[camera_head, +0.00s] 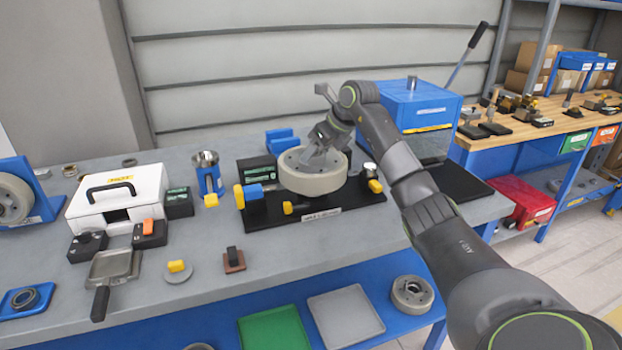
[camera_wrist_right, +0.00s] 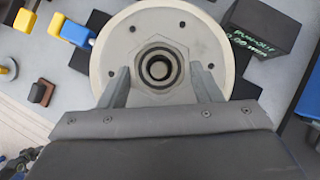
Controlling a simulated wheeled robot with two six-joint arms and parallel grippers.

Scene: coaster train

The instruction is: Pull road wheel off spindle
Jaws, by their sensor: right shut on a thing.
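The road wheel (camera_head: 312,181) is a pale beige ring with a grey hub, lying flat on a black fixture base (camera_head: 352,203) on the grey bench. My right gripper (camera_head: 322,157) reaches down onto it from above and is shut on its hub. In the right wrist view the two fingers (camera_wrist_right: 158,82) sit either side of the hub's raised centre, and the wheel (camera_wrist_right: 112,42) fills the top middle. A dark round bore with a ring shows at the centre; whether the spindle is in it I cannot tell. My left gripper is not in view.
A blue machine (camera_head: 415,105) stands behind right of the fixture. A white case (camera_head: 118,196), a blue cup holder (camera_head: 208,180) and a grey pan (camera_head: 113,265) are at left. Yellow-and-blue clamps (camera_head: 247,193) flank the wheel.

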